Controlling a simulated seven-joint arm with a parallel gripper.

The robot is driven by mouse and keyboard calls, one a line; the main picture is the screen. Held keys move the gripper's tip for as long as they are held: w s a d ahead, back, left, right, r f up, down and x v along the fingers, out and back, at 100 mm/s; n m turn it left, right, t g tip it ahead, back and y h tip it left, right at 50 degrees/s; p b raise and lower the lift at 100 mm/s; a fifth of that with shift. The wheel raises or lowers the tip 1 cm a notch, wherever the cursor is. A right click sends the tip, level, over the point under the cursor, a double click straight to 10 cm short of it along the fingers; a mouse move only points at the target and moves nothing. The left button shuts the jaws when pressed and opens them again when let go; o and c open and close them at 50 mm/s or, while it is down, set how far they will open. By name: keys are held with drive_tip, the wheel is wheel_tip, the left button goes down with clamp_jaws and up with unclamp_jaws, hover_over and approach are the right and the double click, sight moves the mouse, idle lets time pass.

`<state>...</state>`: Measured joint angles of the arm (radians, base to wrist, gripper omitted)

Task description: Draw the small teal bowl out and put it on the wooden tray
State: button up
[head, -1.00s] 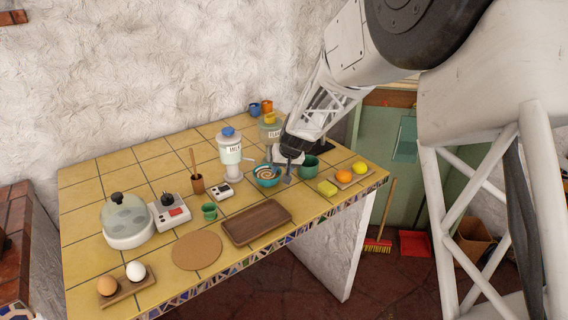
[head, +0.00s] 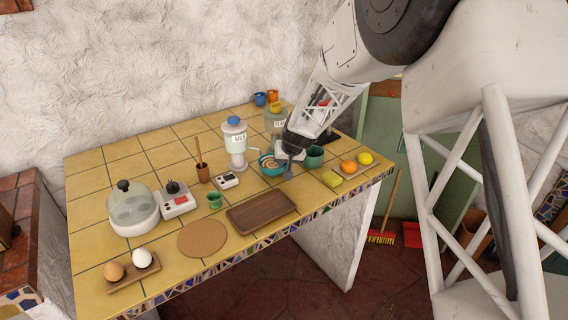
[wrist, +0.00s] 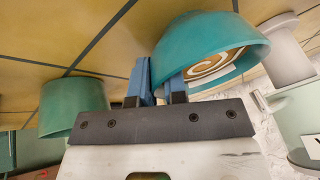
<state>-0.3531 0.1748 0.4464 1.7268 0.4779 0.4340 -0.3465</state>
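The small teal bowl (head: 271,164), with a brown and white swirl inside, stands on the yellow tiles behind the wooden tray (head: 262,212). In the wrist view the bowl (wrist: 205,45) fills the upper right. My gripper (head: 289,170) points down at the bowl's right side. In the wrist view its blue fingers (wrist: 160,84) are close together, one outside the bowl and one inside its rim, with the bowl's wall between them. They look shut on that wall; the inner fingertip is hidden. The bowl appears to rest on the counter. The tray is empty.
A green pot (head: 315,156) stands close right of my gripper; it shows in the wrist view too (wrist: 70,105). A milk dispenser (head: 235,142) stands left of the bowl, a flour jar (head: 276,120) behind. A small green cup (head: 215,201) and cork mat (head: 202,238) are near the tray.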

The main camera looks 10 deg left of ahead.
clamp_jaws()
drive_tip(key=shift+s+d, duration=0.1)
drive_tip(key=shift+s+d, duration=1.4)
drive_tip(key=shift+s, duration=0.05)
drive_tip(key=o, duration=0.6)
unclamp_jaws()
drive_tip(key=shift+o, duration=0.2)
drive_tip(key=shift+r, duration=0.1)
